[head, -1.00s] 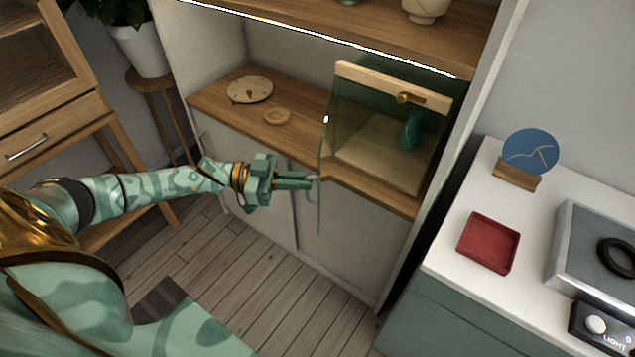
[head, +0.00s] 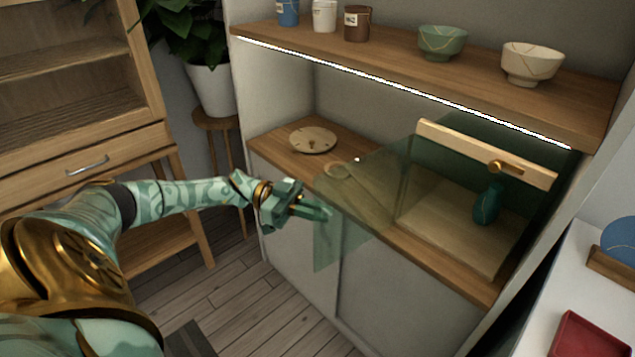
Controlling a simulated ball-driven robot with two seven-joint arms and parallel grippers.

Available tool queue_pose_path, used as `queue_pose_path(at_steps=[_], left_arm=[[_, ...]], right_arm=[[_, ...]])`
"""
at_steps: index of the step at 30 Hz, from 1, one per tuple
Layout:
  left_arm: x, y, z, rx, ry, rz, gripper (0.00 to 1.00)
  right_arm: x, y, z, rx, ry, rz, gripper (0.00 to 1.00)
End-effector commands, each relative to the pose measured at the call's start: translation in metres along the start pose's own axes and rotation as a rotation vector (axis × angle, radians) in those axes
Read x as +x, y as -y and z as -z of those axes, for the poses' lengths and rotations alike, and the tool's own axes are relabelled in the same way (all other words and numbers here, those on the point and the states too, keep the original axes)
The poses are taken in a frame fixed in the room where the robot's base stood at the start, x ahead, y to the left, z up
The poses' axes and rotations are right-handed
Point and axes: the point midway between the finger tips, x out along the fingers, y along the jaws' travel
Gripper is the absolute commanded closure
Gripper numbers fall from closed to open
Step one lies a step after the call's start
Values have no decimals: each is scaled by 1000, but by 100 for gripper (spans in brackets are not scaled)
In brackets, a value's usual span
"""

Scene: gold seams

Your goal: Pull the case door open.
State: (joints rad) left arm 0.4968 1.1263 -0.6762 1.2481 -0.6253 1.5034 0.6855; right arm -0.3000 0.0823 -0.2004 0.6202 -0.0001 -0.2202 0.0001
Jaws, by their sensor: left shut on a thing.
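The display case (head: 471,236) has greenish glass sides, a pale wooden base and a pale wooden top strip with a brass fitting (head: 508,168). It stands on the wooden counter of the cabinet. A small teal vase (head: 487,204) stands inside. The case door (head: 366,195) is a clear green glass panel, swung out from the case toward the left and front, past the counter edge. My left gripper (head: 322,212) is at the door's free edge, shut on the door handle, which its fingers mostly hide. My right gripper is out of view.
Cups and bowls (head: 442,42) stand on the upper shelf (head: 400,72). At right, a white top holds a red tray (head: 585,340). Floor is free below my left arm.

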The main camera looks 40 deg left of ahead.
Motion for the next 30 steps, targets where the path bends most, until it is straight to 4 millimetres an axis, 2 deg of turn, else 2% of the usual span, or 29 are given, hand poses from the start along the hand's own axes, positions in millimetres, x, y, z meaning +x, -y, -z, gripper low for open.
queue_pose_path(at_steps=[1, 11, 12, 13, 14, 30], left_arm=[[2, 5, 5, 14, -11, 9, 100], [2, 4, 6, 14, -13, 7, 100], [2, 4, 6, 14, -14, 6, 80], [2, 4, 6, 14, -15, 6, 72], [2, 4, 6, 13, -15, 5, 70], [1, 2, 5, 6, -11, 2, 70]], right_arm=[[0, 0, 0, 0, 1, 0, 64], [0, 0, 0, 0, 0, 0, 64], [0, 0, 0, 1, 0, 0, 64], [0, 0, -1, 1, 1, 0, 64], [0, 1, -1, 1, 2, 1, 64], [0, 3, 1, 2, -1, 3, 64]])
